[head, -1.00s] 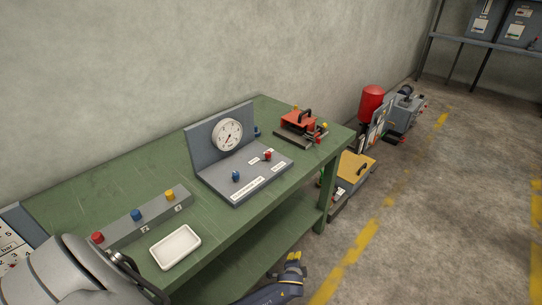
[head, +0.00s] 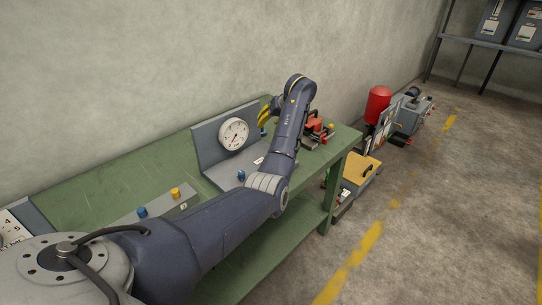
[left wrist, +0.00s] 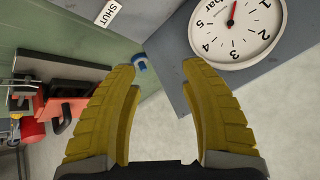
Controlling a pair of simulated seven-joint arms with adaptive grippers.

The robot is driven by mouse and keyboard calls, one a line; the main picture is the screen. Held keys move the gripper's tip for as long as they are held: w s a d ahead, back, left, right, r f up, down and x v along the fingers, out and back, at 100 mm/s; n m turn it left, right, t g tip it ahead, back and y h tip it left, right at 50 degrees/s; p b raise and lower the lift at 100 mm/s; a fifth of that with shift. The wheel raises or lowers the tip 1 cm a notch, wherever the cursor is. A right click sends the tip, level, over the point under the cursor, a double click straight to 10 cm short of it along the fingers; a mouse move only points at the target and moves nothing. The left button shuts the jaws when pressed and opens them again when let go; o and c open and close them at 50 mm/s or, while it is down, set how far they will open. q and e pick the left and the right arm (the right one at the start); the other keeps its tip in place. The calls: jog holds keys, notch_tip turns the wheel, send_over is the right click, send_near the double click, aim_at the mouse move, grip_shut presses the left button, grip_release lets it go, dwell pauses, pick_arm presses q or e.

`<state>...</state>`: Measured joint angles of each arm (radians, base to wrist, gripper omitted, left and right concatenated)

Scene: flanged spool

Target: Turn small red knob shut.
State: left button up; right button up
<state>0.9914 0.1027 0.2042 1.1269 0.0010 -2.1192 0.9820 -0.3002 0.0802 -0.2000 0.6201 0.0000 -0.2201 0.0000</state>
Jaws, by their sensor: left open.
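The small red knob on the gauge panel (head: 212,172) is hidden behind my left arm in the head view, and I do not see it in the left wrist view. My left gripper (head: 265,115) is above the panel's far end, by the wall. Its yellow fingers (left wrist: 157,68) are open and empty in the left wrist view. A blue knob (left wrist: 139,62) shows in the gap between the fingertips, apart from them. A SHUT label (left wrist: 108,12) and the white gauge (left wrist: 232,30) are close by. A second blue knob (head: 241,175) stands on the panel's base.
The green bench (head: 95,182) runs along the wall. A red device (head: 318,128) stands on its right end and shows in the left wrist view (left wrist: 62,108). A grey box with blue and yellow knobs (head: 158,208) is partly behind my arm. A red tank (head: 378,103) stands beyond.

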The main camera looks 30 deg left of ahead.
pick_arm(q)
jog(key=s+d+r+n+g+h, duration=0.2)
jog(key=d+r+h, duration=0.25)
jog(key=h, duration=0.35)
jog(key=shift+m, duration=0.3)
jog(key=f, duration=1.7)
jog(key=shift+s+a, duration=0.2)
jog(key=shift+a, duration=0.15)
jog(key=shift+c, duration=0.4)
grip_shut()
